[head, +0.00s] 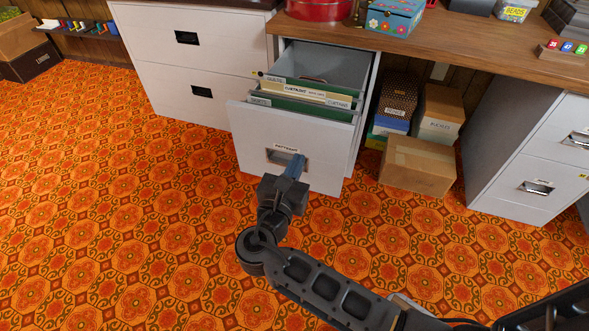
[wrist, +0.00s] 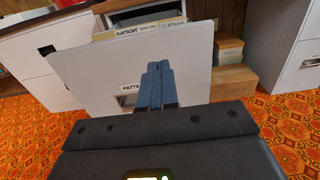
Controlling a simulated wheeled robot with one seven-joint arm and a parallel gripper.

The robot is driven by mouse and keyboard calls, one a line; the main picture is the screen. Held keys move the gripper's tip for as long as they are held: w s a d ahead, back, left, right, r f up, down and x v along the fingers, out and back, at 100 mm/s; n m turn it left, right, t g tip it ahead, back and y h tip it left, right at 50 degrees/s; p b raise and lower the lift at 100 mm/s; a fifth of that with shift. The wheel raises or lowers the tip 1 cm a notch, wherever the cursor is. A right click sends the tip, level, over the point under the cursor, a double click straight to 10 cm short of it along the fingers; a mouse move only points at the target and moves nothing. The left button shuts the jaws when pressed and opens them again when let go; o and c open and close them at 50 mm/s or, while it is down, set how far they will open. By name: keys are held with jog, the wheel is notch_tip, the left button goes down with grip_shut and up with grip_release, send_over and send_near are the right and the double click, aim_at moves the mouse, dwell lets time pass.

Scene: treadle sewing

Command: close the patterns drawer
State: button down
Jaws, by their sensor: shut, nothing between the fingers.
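The patterns drawer (head: 243,131) is a light grey file drawer pulled well out of its cabinet under the wooden desk. Its front carries a label reading "PATTERNS" and a metal pull, partly hidden by my gripper. Hanging folders (head: 310,93) with "CURTAINS" tabs stand inside it. My gripper (head: 295,163) is at the drawer front, by the pull, with its blue fingers together and nothing between them. In the wrist view the fingers (wrist: 157,72) point at the drawer front (wrist: 90,75), over the right part of the label. I cannot tell whether they touch it.
Cardboard boxes (head: 417,166) stand on the floor just right of the drawer. Another grey cabinet (head: 189,59) is at left, its drawers shut, and one more (head: 532,150) is at right. A patterned orange carpet (head: 120,210) is clear in front.

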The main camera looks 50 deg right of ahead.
aim_at(314, 127)
jog(key=b+x, duration=0.1)
jog(key=x, duration=0.9)
jog(key=shift+w+d, duration=0.1)
jog(key=shift+d, duration=0.2)
jog(key=shift+w+d, duration=0.15)
jog(key=shift+d, duration=0.4)
jog(key=b+x, duration=0.1)
jog(key=x, duration=0.8)
jog(key=b+x, duration=0.1)
jog(key=x, duration=0.8)
jog(key=shift+f, duration=0.2)
jog(key=b+x, duration=1.1)
jog(key=x, duration=0.9)
jog(key=shift+d, duration=0.2)
jog(key=shift+w, duration=0.1)
